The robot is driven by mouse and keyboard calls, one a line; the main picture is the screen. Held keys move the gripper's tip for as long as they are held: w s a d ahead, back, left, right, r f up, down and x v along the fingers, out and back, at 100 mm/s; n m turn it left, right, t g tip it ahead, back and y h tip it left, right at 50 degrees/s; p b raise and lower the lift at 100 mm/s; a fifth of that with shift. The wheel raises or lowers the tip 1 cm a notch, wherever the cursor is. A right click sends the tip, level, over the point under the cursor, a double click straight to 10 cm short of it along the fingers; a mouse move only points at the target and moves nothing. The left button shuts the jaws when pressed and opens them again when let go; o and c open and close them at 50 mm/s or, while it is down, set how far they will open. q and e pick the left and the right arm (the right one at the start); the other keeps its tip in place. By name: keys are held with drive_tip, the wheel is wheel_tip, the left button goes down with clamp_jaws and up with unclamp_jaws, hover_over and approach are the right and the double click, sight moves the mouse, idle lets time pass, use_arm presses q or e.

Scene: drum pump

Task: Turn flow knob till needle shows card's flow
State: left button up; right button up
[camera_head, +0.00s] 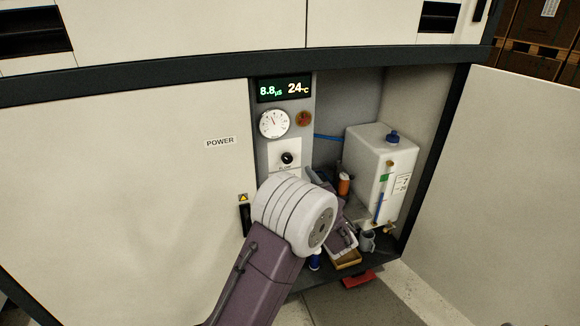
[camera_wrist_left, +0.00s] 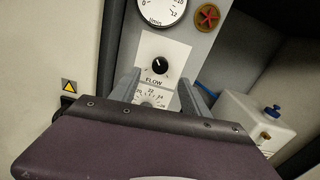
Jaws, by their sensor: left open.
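The black flow knob (camera_head: 287,158) sits on a white plate marked FLOW, and it shows in the left wrist view (camera_wrist_left: 160,66) with a pale pointer mark. The round white flow gauge (camera_head: 273,123) is above it; its needle leans up and slightly left, too small to read exactly. The left wrist view shows only the gauge's lower part (camera_wrist_left: 160,12). My left gripper (camera_wrist_left: 162,92) is open, its two grey fingers below the knob and either side of a lower temperature dial (camera_wrist_left: 150,98). My left arm hides much of it in the head view. I cannot make out a flow card.
A lit display (camera_head: 284,88) reads 8.8 and 24 °C. A white tank (camera_head: 376,160) with a blue cap stands right in the open cabinet.

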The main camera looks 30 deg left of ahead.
sight(288, 160)
use_arm(q)
drive_tip(key=x, duration=0.9)
drive_tip(key=shift+w+f, duration=0.15)
clamp_jaws()
